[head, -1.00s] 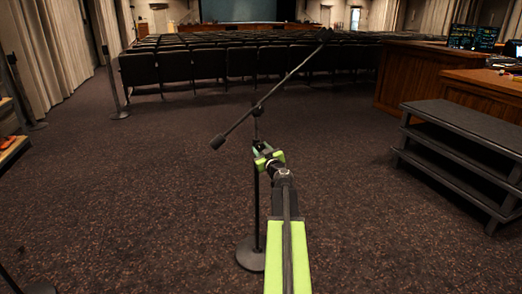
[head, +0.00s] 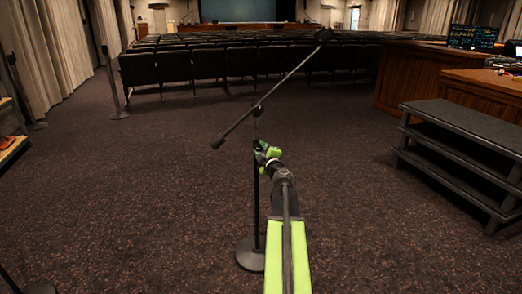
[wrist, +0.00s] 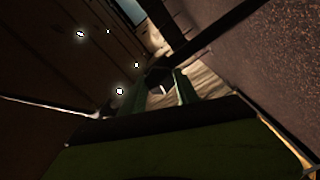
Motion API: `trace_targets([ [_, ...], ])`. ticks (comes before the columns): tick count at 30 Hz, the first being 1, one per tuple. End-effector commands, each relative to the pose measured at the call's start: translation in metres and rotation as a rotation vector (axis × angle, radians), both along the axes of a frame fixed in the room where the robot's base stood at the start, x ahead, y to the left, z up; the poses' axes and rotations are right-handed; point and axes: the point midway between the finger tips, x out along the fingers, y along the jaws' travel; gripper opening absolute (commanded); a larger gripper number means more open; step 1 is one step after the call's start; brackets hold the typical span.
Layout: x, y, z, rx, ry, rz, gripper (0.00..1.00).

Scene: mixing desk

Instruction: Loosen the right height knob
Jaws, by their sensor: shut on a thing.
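A black microphone stand (head: 256,205) stands upright on a round base (head: 251,253) in the head view. Its boom (head: 290,77) slants up to the right, with a counterweight at the lower left end. My gripper (head: 262,150) reaches the upright pole below the boom joint and is shut on the height knob. In the dark wrist view, the knob (wrist: 158,76) is a small dark shape between the two fingertips of my gripper (wrist: 166,88). The fingers hide most of the knob in the head view.
Black steps (head: 460,125) stand at the right, beside a wooden desk (head: 405,80). Rows of dark seats (head: 210,65) fill the back. Another stand (head: 109,80) is at the left. Carpet around the microphone stand is clear.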

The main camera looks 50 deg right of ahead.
Motion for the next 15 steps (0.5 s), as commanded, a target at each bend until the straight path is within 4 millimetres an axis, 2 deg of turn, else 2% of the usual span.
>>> trace_targets([
  [6,-0.001,-0.0003,-0.0006,-0.105,0.061,-0.002,0.0],
  [15,-0.0009,-0.0001,-0.0006,-0.173,0.1,-0.002,0.0],
])
